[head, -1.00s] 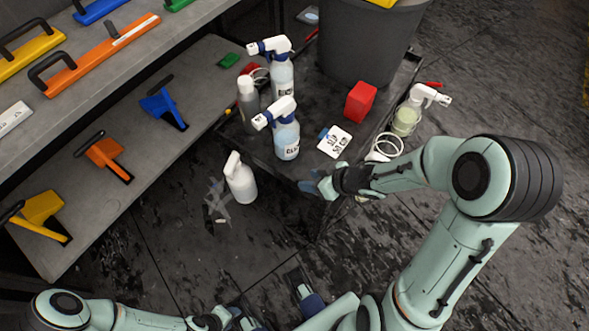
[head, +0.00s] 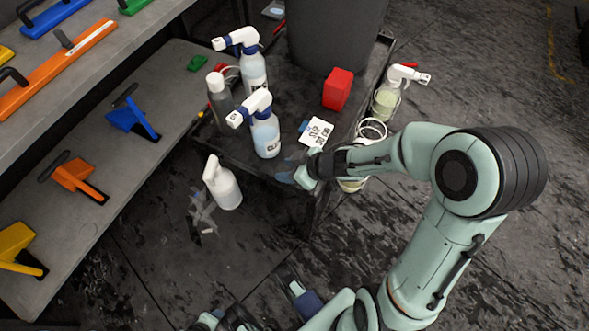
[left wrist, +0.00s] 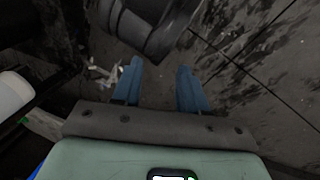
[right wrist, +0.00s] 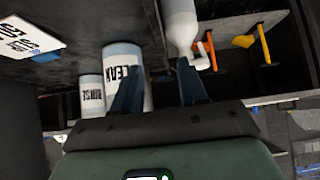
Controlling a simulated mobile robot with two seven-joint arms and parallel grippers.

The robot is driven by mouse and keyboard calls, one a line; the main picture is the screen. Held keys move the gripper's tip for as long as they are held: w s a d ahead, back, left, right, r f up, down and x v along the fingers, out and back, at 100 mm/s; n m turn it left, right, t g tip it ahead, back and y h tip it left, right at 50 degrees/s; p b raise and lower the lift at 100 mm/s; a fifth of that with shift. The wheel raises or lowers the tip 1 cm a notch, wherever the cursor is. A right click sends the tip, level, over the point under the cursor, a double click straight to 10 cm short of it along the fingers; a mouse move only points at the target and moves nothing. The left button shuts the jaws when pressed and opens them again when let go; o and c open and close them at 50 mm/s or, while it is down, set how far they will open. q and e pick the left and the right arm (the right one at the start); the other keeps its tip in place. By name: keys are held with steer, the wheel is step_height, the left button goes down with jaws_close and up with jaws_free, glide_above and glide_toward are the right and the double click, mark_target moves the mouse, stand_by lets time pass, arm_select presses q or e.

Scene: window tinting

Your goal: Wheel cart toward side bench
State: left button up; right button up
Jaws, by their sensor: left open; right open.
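The dark cart (head: 292,112) stands in the middle of the head view. On its top are spray bottles with white-and-blue heads (head: 266,135), a grey bottle (head: 221,100), a red box (head: 338,89), a printed card (head: 316,132) and a large dark bin (head: 335,35). The grey side bench (head: 165,95) is at left, beside the cart. My right gripper (head: 296,173) is open at the cart's near edge; whether it touches is unclear. The right wrist view shows its fingers apart (right wrist: 160,66) before labelled bottles (right wrist: 123,75). My left gripper (left wrist: 160,66) is open and low, near the floor.
A white spray bottle (head: 223,186) is at the cart's near left side. A bottle of pale liquid (head: 386,102) and white rings (head: 371,130) are at its right side. The bench carries scrapers (head: 133,118) and long coloured tools (head: 60,68). Dark floor (head: 500,80) is open at right.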

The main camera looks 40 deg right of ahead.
mark_target(265, 172)
arm_select(q)
steer(key=w+a+f+t+b, duration=0.1)
steer(key=w+a+f+b, duration=0.1)
steer(key=w+f+b, duration=0.15)
arm_select(e)
steer(key=p+x, duration=0.1)
steer(key=x, duration=0.3)
steer(key=shift+f, duration=0.2)
steer(key=b+x, duration=0.3)
steer(key=x, duration=0.1)
steer(key=shift+w+a+f, duration=0.1)
steer(key=shift+w+a, duration=0.05)
arm_select(q)
steer(key=s+a+f+g, duration=0.1)
steer(key=s+f+g, duration=0.1)
steer(key=s+f, duration=0.4)
steer(key=shift+s+a+n+y+b, duration=0.2)
steer(key=shift+s+n+y+b, duration=0.1)
steer(key=shift+s+n, duration=0.1)
arm_select(e)
steer(key=shift+w+a+f, duration=0.1)
steer(key=shift+w+f, duration=0.05)
steer(key=shift+w, duration=0.05)
arm_select(q)
steer(key=shift+w, duration=0.1)
arm_select(e)
jaws_close()
